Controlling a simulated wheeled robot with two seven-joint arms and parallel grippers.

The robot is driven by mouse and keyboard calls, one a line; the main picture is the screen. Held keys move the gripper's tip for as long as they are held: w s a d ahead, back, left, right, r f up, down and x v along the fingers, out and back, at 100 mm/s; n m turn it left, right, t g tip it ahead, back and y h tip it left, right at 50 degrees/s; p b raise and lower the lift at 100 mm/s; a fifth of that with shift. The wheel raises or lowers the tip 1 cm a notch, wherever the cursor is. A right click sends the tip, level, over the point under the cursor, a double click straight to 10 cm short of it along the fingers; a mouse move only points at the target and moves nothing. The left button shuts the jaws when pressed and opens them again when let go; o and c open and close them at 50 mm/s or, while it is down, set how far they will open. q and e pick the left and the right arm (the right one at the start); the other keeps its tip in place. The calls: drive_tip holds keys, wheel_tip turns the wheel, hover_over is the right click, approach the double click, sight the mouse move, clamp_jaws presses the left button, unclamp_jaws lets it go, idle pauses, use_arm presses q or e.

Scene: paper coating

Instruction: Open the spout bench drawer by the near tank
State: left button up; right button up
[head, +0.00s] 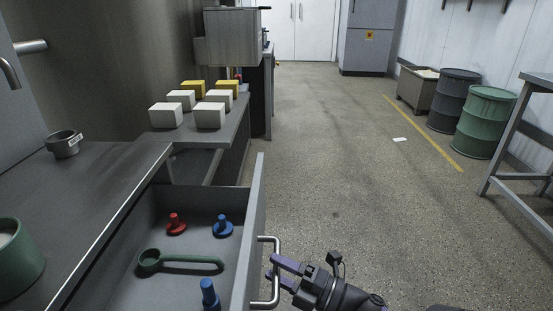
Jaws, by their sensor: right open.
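The grey bench drawer (258,215) stands pulled out from under the bench top at the lower left. Inside lie a red knobbed piece (175,225), two blue knobbed pieces (223,227) and a dark green ring-ended tool (185,262). The drawer's silver bar handle (276,270) is on its front face. My right gripper (272,268) is open at the handle, its fingers beside or around the bar; I cannot tell whether they touch it. My left gripper is out of view.
A metal cup (64,144) and a green pot (16,258) stand on the bench top (95,185). White and yellow blocks (209,116) sit on a shelf behind. Barrels (485,122) and a table (535,150) stand at the right.

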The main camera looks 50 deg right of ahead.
drive_tip(key=p+v, duration=0.1)
drive_tip(key=v, duration=0.8)
drive_tip(key=shift+s, duration=0.1)
